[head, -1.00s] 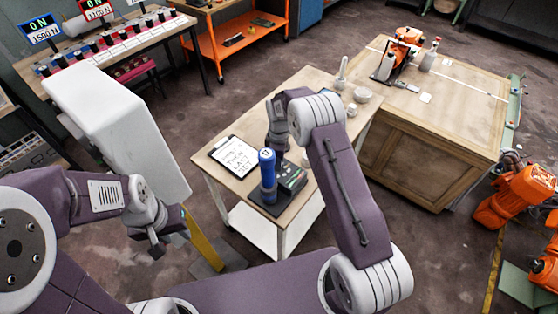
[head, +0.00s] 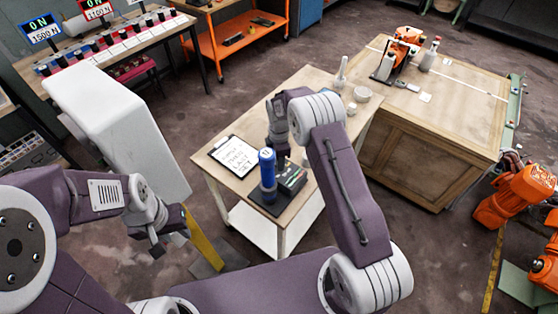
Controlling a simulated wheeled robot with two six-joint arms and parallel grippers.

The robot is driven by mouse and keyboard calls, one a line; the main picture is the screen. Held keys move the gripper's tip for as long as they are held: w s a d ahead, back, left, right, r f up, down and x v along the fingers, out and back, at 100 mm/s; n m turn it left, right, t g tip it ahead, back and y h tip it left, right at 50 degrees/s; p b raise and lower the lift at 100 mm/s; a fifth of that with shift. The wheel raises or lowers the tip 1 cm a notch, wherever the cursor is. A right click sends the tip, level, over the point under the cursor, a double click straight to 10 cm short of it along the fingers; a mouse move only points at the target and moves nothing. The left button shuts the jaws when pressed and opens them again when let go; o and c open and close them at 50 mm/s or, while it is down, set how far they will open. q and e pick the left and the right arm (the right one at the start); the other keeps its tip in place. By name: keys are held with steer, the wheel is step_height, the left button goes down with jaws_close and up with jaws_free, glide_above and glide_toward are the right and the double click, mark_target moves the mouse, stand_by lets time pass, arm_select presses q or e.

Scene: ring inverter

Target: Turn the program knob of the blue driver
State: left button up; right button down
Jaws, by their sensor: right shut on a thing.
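The blue driver (head: 267,165) stands upright on a dark base on the small wooden table, with a pale mark near its top. A dark box (head: 292,178) with a coloured face sits against its right side. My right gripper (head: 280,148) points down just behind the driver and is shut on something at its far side. The driver and the gripper body hide the fingertips and the program knob, so the contact cannot be made out. My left gripper (head: 170,246) hangs empty and open in front of the white panel, well away from the table.
A clipboard with handwriting (head: 236,156) lies left of the driver. White dishes (head: 361,94) and a bottle-like item (head: 341,74) stand at the table's back. A large wooden bench (head: 440,150) is to the right. A white panel (head: 120,130) stands left.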

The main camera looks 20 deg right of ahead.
steer(key=shift+w+r, duration=0.2)
steer(key=c, duration=1.2)
jaws_free()
steer(key=shift+o, duration=0.7)
steer(key=shift+s+f, duration=0.1)
steer(key=shift+s, duration=0.05)
step_height(320, 180, up, 9)
steer(key=b, duration=0.1)
